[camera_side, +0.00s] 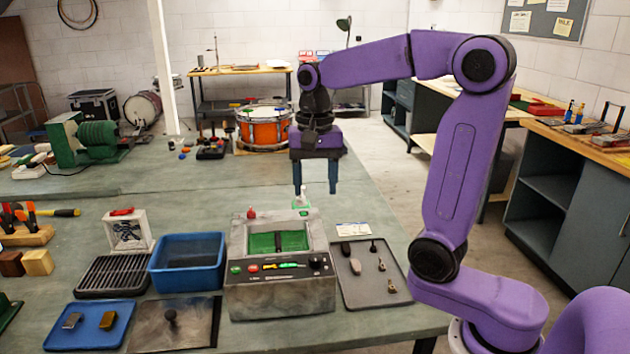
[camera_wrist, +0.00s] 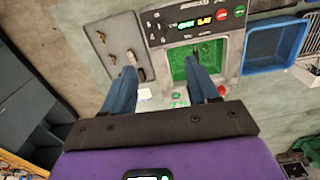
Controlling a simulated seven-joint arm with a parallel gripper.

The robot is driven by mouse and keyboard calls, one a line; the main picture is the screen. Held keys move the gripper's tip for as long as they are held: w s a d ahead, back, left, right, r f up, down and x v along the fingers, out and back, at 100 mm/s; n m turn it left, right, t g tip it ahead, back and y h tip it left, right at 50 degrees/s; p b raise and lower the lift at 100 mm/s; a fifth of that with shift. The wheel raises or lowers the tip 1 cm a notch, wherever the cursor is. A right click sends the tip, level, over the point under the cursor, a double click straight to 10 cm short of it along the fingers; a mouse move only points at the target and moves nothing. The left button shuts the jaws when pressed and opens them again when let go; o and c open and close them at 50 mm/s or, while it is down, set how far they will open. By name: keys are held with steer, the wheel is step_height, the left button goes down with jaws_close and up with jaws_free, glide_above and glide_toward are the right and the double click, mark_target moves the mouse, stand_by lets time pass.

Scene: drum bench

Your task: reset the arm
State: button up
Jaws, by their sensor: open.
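My gripper (camera_side: 316,188) hangs at the end of my purple arm, above the bench behind the grey machine. Its two blue fingers point down and stand apart, with nothing between them.
A blue bin (camera_side: 187,262) stands left of the machine, and a grey tray (camera_side: 362,297) with several small parts lies right of it. A black grate (camera_side: 114,275), a blue tray (camera_side: 84,338) and an orange drum (camera_side: 263,126) are also on the bench.

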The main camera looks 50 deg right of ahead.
stand_by(0.3)
steer(key=s+a+f+n, duration=0.2)
steer(key=s+f+n, duration=0.3)
steer(key=s+n, duration=0.6)
steer(key=s+a+f+n, duration=0.2)
steer(key=s+f+n, duration=0.2)
steer(key=s+n, duration=0.7)
steer(key=shift+s+a+f, duration=0.15)
steer(key=shift+a+f, duration=0.2)
stand_by(1.1)
